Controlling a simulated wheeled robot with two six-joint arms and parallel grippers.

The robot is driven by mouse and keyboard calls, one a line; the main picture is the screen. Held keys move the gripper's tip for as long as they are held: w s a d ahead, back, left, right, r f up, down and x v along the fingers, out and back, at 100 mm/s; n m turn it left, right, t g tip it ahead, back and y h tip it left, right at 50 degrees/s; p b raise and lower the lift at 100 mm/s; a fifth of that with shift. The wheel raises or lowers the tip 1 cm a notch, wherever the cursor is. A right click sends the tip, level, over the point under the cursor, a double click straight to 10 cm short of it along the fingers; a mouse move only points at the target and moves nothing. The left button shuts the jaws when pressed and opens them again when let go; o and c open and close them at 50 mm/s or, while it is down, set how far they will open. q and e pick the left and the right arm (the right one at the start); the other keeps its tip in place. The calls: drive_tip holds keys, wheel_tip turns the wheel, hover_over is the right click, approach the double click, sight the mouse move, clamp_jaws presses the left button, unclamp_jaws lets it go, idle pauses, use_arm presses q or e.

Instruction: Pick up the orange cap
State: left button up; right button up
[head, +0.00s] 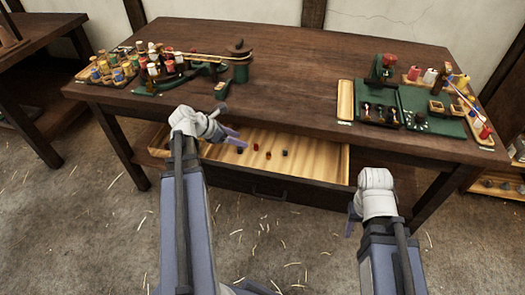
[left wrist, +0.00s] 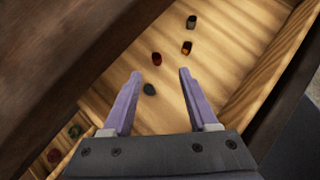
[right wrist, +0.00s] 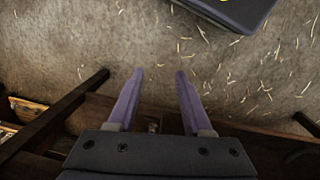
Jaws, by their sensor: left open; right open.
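The orange cap (head: 268,155) lies in the open drawer (head: 325,163) under the bench top, among other small caps. In the left wrist view the orange cap (left wrist: 187,48) has a dark part and lies beyond my right-hand fingertip. My left gripper (head: 234,137) is open and empty over the left part of the drawer. In its wrist view, the left gripper (left wrist: 160,74) points at the drawer floor, with a dark grey cap (left wrist: 149,89) showing between its fingers. My right gripper (head: 351,222) is open and empty in front of the bench; its wrist view (right wrist: 160,72) shows floor beyond the fingertips.
A dark red cap (left wrist: 157,59) and a black cap (left wrist: 192,21) lie close to the orange one. The bench top (head: 300,75) overhangs the drawer's back. Bottles and spools crowd its left end; a green tray (head: 420,100) stands at its right.

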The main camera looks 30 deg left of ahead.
sight(255, 146)
use_arm(q)
drive_tip(key=shift+b+x, duration=0.4)
drive_tip(key=shift+x, duration=0.55)
drive_tip(key=shift+a+f+b+x, duration=0.1)
drive_tip(key=shift+a+b+x, duration=0.05)
drive_tip(key=shift+b+x, duration=1)
drive_tip(key=shift+a+f+b+x, duration=0.15)
drive_tip(key=shift+b+x, duration=0.6)
drive_tip(key=shift+x, duration=0.75)
drive_tip(key=shift+a+b+x, duration=0.15)
drive_tip(key=shift+b+x, duration=0.8)
drive_tip(key=shift+x, duration=0.35)
drive_tip(key=shift+r, duration=0.1)
use_arm(e)
wheel_tip(255, 146, down, 7)
drive_tip(key=shift+w+d, duration=0.3)
drive_tip(key=shift+w, duration=0.15)
use_arm(q)
drive_tip(key=shift+c, duration=0.2)
use_arm(e)
drive_tip(key=shift+f, duration=0.1)
use_arm(q)
clamp_jaws()
